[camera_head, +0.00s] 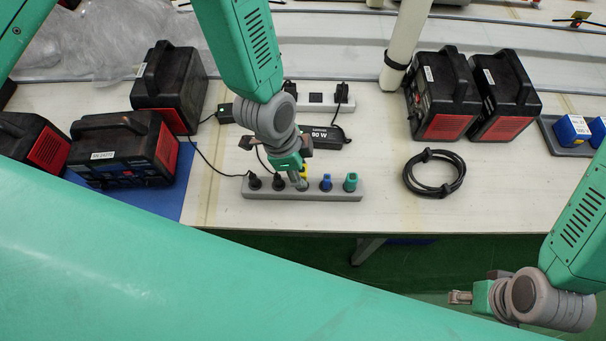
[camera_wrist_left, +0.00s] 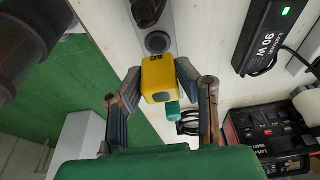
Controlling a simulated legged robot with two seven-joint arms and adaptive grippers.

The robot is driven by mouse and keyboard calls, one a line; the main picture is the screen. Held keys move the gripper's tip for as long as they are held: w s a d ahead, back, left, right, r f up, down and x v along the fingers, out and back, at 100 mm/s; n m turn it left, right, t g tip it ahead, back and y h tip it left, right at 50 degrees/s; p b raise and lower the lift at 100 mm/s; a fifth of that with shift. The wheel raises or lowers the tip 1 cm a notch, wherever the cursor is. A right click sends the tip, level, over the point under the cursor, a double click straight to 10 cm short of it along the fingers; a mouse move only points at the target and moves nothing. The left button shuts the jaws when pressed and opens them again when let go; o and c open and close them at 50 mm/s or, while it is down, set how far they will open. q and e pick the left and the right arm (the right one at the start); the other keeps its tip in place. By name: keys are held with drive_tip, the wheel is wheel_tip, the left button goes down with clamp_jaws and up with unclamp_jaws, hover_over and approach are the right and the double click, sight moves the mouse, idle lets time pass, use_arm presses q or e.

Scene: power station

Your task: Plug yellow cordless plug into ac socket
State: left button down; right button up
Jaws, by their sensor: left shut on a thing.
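The grey ac socket strip (camera_head: 335,197) lies near the front edge of the table, with black plugs (camera_head: 255,183) at its left, and a blue plug (camera_head: 326,182) and a green plug (camera_head: 351,182) at its right. My left gripper (camera_head: 302,182) is over the middle of the strip, shut on the yellow plug (camera_head: 306,170). In the left wrist view the yellow plug (camera_wrist_left: 165,78) is between the two fingers, beside a round dark spot on the strip. Whether it is seated or just above the strip cannot be told. My right gripper (camera_head: 460,297) is low at right, off the table, with nothing visible in it.
A black 90 W adapter (camera_head: 326,137) and a second strip (camera_head: 315,103) lie behind. Black-red power units (camera_head: 125,150) stand left, and more (camera_head: 440,95) stand at right. A coiled black cable (camera_head: 434,173) lies right of the strip. Table around the coil is clear.

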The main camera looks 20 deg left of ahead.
use_arm(q)
drive_tip(key=shift+d+p+v, duration=0.15)
drive_tip(key=shift+p+v, duration=0.35)
drive_tip(key=shift+v, duration=0.15)
drive_tip(key=shift+d+p+v, duration=0.15)
drive_tip(key=shift+p+v, duration=0.35)
drive_tip(key=shift+v, duration=0.15)
drive_tip(key=shift+w, duration=0.1)
